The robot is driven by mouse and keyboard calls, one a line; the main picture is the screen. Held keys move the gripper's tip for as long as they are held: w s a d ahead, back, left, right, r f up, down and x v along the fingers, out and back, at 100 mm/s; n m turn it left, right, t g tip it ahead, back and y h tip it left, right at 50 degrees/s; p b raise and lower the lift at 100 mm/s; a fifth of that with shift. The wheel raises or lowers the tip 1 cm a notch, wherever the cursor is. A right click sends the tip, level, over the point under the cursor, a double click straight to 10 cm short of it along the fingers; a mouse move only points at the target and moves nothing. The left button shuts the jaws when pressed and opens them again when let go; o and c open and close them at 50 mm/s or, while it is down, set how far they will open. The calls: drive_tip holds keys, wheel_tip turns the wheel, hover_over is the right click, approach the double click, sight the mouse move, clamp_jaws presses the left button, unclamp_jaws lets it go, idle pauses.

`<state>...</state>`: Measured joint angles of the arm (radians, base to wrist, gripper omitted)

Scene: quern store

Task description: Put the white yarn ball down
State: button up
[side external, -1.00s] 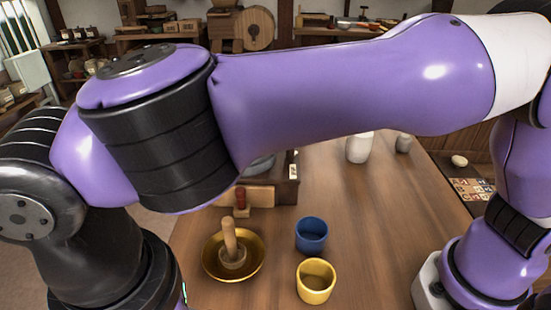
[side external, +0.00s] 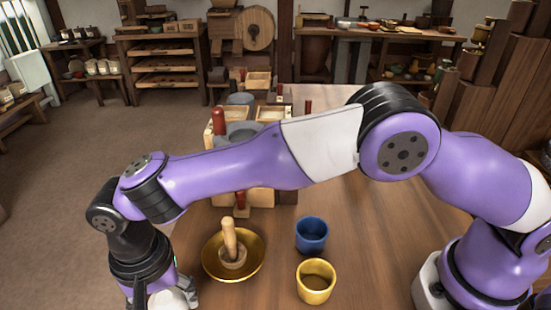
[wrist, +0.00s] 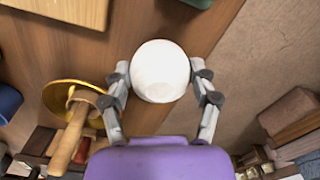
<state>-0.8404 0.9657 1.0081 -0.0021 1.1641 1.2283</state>
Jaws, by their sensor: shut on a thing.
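My gripper (wrist: 160,74) is shut on the white yarn ball (wrist: 160,68), with one finger on each side of it in the wrist view. The ball looks round and plain white. In the side view my gripper is low at the bottom left, beside the table's left edge, and the ball shows only in part there. In the wrist view the ball appears near the table edge, with wood to its left and floor to its right. I cannot tell its height above the wood.
A brass dish (side external: 209,263) with a wooden pestle (side external: 230,238) stands just right of my gripper. A blue cup (side external: 311,236) and a yellow cup (side external: 315,283) stand further right. A red-handled quern rack is behind. The table's middle right is clear.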

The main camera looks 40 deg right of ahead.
drive_tip(key=shift+f, duration=0.3)
drive_tip(key=shift+f, duration=0.15)
drive_tip(key=o, duration=1.1)
drive_tip(key=shift+o, duration=0.2)
